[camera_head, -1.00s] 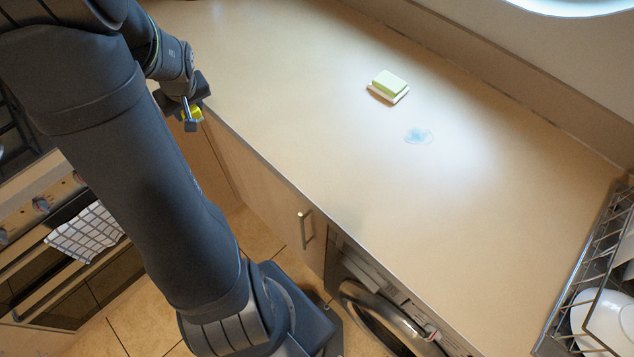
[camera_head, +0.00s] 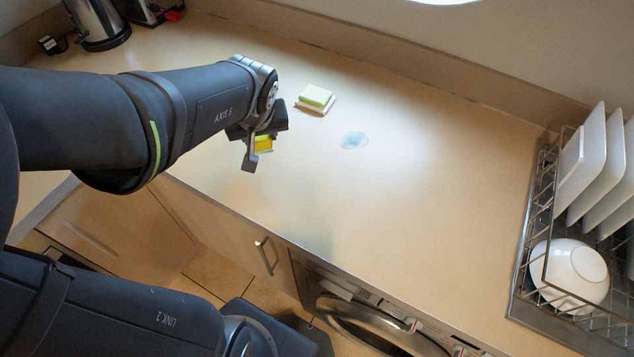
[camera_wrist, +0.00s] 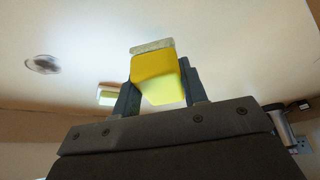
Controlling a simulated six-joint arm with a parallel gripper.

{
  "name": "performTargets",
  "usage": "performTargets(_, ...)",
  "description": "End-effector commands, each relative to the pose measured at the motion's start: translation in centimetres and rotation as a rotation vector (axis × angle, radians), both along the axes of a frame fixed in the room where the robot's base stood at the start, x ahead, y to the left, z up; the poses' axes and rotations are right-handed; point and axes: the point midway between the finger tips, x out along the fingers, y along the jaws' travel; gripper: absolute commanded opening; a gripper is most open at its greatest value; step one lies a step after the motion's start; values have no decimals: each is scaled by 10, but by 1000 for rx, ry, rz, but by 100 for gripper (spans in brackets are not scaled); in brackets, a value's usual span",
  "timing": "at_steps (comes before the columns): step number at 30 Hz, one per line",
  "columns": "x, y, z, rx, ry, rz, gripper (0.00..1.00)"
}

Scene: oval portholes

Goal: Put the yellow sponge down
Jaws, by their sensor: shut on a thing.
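The yellow sponge (camera_head: 263,144) is held between the fingers of my gripper (camera_head: 255,150), which is shut on it. In the wrist view the yellow sponge (camera_wrist: 158,78) sits between the two dark fingers, with a greyish layer along its far face. In the head view my gripper hangs over the left part of the counter (camera_head: 330,200). I cannot tell exactly how high the sponge is above the counter, but no contact shows. The arm and fingers hide part of the sponge.
A pale green sponge on a whitish block (camera_head: 317,97) lies right of my gripper. A bluish stain (camera_head: 355,140) marks the counter beside it. A dish rack (camera_head: 545,220) with plates and a white bowl (camera_head: 570,273) stands at the right. A kettle (camera_head: 97,22) is back left. The middle counter is clear.

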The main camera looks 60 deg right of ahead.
Motion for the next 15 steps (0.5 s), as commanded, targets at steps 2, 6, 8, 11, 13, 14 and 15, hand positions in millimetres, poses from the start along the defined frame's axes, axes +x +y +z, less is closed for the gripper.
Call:
performTargets(2, -28, -4, 5, -2, -1, -63, 15)
performTargets(6, -72, -4, 12, -2, -1, -162, 15)
performTargets(8, -91, -3, 15, -1, 0, -204, 15)
performTargets(11, -121, 1, 19, -2, 0, -274, 15)
performTargets(13, -142, 6, 22, -2, -1, -322, 15)
performTargets(14, -150, 9, 23, -1, 0, -344, 15)
performTargets(15, -162, 12, 25, -2, 0, -372, 15)
